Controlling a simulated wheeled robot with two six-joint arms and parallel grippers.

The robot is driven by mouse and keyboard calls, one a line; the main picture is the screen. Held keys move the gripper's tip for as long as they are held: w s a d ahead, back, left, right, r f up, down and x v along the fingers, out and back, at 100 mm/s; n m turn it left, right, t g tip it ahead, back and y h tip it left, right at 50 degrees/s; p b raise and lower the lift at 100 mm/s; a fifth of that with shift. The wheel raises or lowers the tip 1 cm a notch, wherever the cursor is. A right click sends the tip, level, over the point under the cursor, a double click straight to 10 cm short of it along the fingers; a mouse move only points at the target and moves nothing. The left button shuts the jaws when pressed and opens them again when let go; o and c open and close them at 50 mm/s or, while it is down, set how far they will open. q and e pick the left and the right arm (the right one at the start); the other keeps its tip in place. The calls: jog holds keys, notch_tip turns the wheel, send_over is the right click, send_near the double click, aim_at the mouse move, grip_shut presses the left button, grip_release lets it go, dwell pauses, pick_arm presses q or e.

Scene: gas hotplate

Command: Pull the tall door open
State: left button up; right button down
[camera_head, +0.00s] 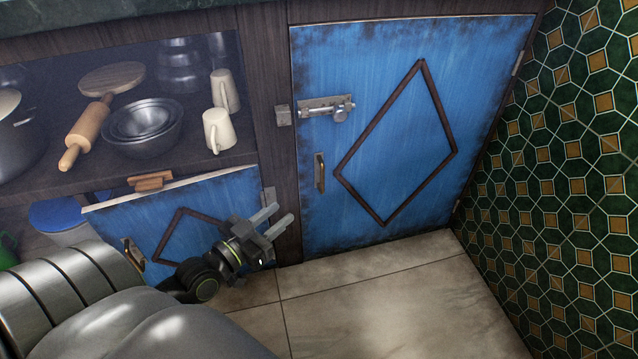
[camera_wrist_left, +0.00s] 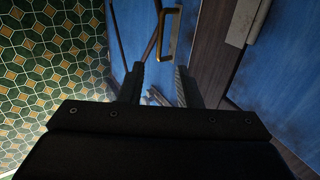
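The tall blue door (camera_head: 395,190) with a dark diamond trim stands shut at the right of the cabinet. Its small brass handle (camera_head: 319,172) is on its left edge, and it also shows in the left wrist view (camera_wrist_left: 170,32). A metal slide latch (camera_head: 328,107) sits above the handle, with its catch (camera_head: 283,115) on the frame. My left gripper (camera_head: 279,216) is open and empty, below and left of the handle and apart from it. In the left wrist view its fingers (camera_wrist_left: 161,85) are spread, with the handle ahead of them. My right gripper is in neither view.
A low blue door (camera_head: 185,220) with its own handle (camera_head: 134,254) is behind my left arm. An open shelf holds a rolling pin (camera_head: 86,134), metal bowls (camera_head: 143,127) and cream mugs (camera_head: 218,131). A green tiled wall (camera_head: 570,170) borders the right. The tiled floor (camera_head: 385,285) ahead is clear.

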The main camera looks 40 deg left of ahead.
aim_at(321, 181)
pick_arm(q)
jog(key=w, duration=0.4)
jog(key=w+d, duration=0.1)
jog(key=w, duration=0.8)
jog(key=shift+w+d, duration=0.15)
jog(key=shift+d, duration=0.15)
grip_shut()
